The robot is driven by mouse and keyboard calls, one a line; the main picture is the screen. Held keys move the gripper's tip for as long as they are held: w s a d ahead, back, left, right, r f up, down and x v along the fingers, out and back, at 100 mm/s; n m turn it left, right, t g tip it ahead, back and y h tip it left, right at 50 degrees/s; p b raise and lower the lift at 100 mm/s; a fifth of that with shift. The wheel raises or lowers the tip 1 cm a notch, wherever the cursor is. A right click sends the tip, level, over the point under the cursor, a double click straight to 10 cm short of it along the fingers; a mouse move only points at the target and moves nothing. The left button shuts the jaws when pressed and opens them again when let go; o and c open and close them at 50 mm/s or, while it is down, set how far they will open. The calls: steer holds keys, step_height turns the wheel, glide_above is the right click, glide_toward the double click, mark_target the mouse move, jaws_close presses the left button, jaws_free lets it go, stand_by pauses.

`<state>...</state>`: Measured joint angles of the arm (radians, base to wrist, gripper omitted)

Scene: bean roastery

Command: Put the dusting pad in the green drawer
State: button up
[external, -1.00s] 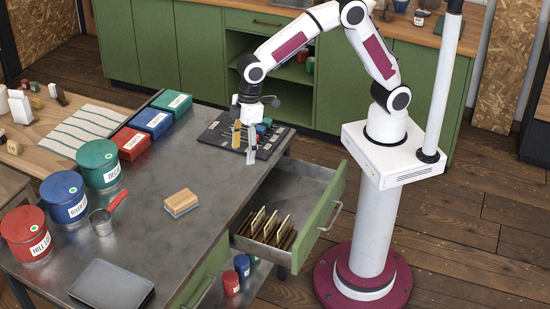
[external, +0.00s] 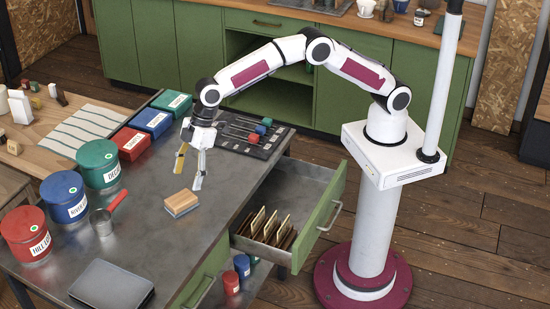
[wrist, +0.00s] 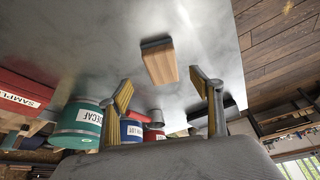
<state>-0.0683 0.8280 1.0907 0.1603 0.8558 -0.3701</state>
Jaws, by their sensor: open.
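The dusting pad (external: 181,203) is a small block with a wooden top and a grey-blue underside. It lies on the metal table. It also shows in the wrist view (wrist: 160,64), ahead of the fingers. My gripper (external: 189,180) is open and empty, just above and behind the pad, fingers pointing down. In the wrist view my gripper (wrist: 165,95) shows its two fingers spread apart, with nothing between them. The green drawer (external: 334,203) is pulled out at the table's right side. Several upright brown dividers or cards (external: 268,228) stand in its near part; its far part is empty.
Red, blue and green canisters (external: 67,196) and a metal scoop (external: 103,221) stand left of the pad. A dark tray (external: 262,142) with several tools lies at the back right. A grey closed book-like slab (external: 112,286) lies at the front. Table around the pad is clear.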

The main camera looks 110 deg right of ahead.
mark_target(183, 197)
steer(key=shift+f+n, duration=0.1)
steer(key=shift+n, duration=0.2)
steer(key=shift+x, duration=1.25)
steer(key=shift+f, duration=0.1)
steer(key=shift+x, duration=2.5)
steer(key=shift+a, duration=0.2)
steer(key=c, duration=1.3)
steer(key=shift+r, duration=0.25)
steer(key=shift+c, duration=0.3)
steer(key=shift+r, duration=1.6)
steer(key=shift+s+d, duration=1.15)
steer(key=shift+s, duration=1.65)
steer(key=shift+s+d, duration=1.2)
steer(key=shift+s, duration=1.55)
steer(key=shift+s+d, duration=1.15)
steer(key=shift+s, duration=1.65)
